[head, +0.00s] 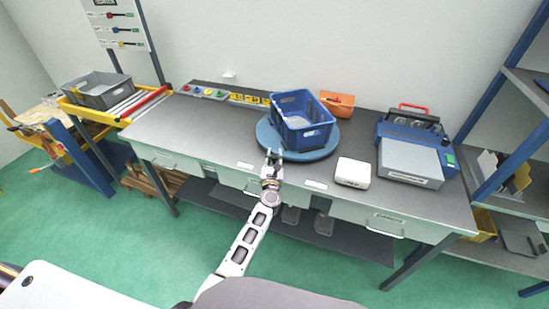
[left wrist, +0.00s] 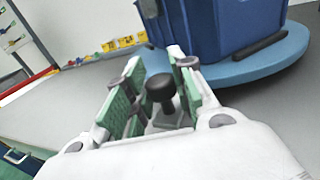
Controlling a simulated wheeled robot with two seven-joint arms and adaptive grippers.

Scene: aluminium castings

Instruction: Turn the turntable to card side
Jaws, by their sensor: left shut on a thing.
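The round blue turntable (head: 318,154) lies on the grey workbench and carries a blue crate (head: 308,138). Something pale lies inside the crate. In the left wrist view, the turntable (left wrist: 262,66) and the crate (left wrist: 225,22) are just beyond the fingers, with a dark bar (left wrist: 259,47) on the disc beside the crate. My left gripper (head: 273,157) is at the turntable's front-left edge. It is shut on a black knob (left wrist: 160,88), which stands between the green finger pads. How the knob joins the turntable is hidden. No card shows clearly. My right gripper is out of view.
A white box (head: 353,172) stands right of the turntable, and a blue-grey machine (head: 411,160) beyond it. An orange bin (head: 337,103) is behind the crate. Yellow labels and a strip of coloured buttons (head: 202,92) line the back. The bench left of the turntable is clear.

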